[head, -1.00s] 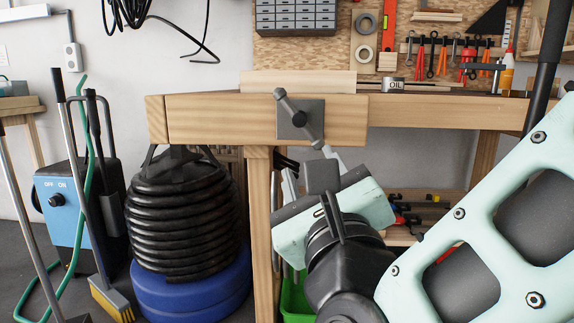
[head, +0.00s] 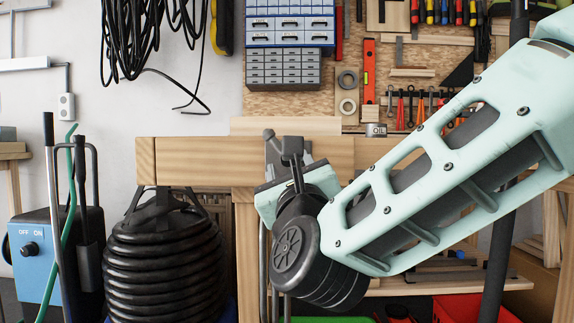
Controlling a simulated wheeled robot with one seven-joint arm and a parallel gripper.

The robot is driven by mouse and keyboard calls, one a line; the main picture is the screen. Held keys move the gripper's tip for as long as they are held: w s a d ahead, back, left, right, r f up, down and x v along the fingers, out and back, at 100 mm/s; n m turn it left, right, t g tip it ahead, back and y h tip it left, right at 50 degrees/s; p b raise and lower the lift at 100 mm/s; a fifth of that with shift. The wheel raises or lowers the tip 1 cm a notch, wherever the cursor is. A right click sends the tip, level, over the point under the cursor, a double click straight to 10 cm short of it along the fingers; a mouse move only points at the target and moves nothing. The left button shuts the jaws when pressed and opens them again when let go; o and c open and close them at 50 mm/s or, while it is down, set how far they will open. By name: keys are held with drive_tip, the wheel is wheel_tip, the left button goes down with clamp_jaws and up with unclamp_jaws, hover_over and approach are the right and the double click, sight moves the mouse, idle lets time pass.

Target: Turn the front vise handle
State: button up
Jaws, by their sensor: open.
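The front vise is on the front beam of the wooden workbench (head: 190,162). The grey upper end of its handle (head: 269,135) shows just left of the dark block on my wrist; the rest of the handle and most of the vise plate are hidden behind my gripper. My gripper (head: 284,170) is open and in front of the vise in the head view, overlapping the handle. Its fingertips are hidden behind its own body, so I cannot tell whether they touch or surround the handle.
A black coiled hose (head: 160,255) stands below the bench's left end. A blue machine (head: 33,255) and upright tool handles are farther left. An oil can (head: 376,130) stands on the bench top, before a pegboard of tools and drawer cabinets (head: 290,25).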

drive_tip(key=shift+b+x, duration=0.3)
drive_tip(key=shift+x, duration=1.8)
clamp_jaws()
drive_tip(key=shift+n, duration=0.3)
